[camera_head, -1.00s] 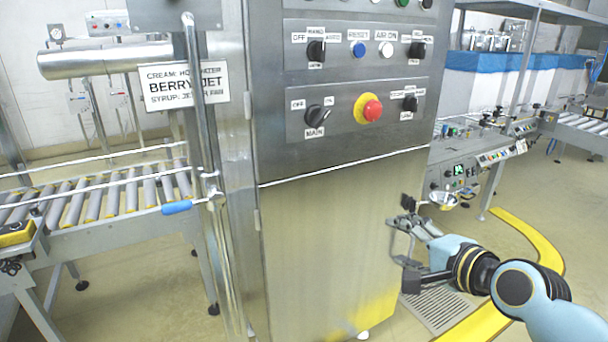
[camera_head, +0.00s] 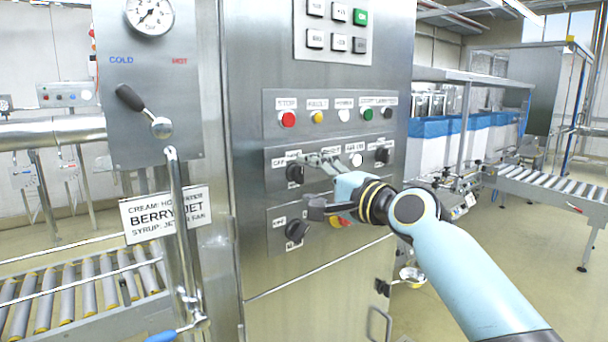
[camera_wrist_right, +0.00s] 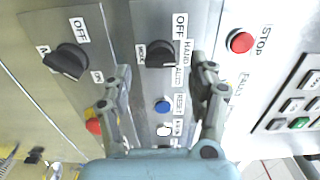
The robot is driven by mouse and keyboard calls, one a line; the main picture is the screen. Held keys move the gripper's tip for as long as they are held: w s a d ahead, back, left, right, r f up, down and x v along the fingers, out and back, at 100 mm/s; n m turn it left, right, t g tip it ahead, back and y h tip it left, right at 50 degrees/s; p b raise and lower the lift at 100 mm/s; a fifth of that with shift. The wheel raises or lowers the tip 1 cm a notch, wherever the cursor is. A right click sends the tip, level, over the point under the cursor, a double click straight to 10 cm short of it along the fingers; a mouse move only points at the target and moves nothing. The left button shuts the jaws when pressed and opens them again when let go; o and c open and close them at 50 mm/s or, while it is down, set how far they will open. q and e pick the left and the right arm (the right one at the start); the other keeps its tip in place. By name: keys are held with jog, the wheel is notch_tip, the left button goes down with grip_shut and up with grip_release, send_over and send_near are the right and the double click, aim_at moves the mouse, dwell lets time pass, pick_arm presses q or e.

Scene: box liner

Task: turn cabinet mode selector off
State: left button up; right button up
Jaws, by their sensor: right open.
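The cabinet mode selector is a black rotary knob (camera_head: 294,173) on the middle panel of the steel cabinet (camera_head: 245,130). In the right wrist view the knob (camera_wrist_right: 160,53) has labels OFF, HAND, AUTO and MODE around it; its white mark appears on the AUTO side. My right gripper (camera_head: 312,184) is open in front of the panel, just right of the knob in the head view. In the right wrist view the open fingers (camera_wrist_right: 160,78) flank the line to the knob, apart from it as far as I can tell. My left gripper is out of view.
The black MAIN knob (camera_head: 297,230) sits below, beside the red emergency button (camera_wrist_right: 93,125), partly hidden by my gripper. Blue reset (camera_wrist_right: 162,106) and white buttons lie near the selector. A red STOP button (camera_head: 287,118) is above. A lever valve (camera_head: 145,112) stands left.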

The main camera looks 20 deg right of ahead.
aim_at(298, 174)
jog(key=shift+x, duration=1.45)
jog(key=c, duration=1.1)
jog(key=shift+c, duration=0.2)
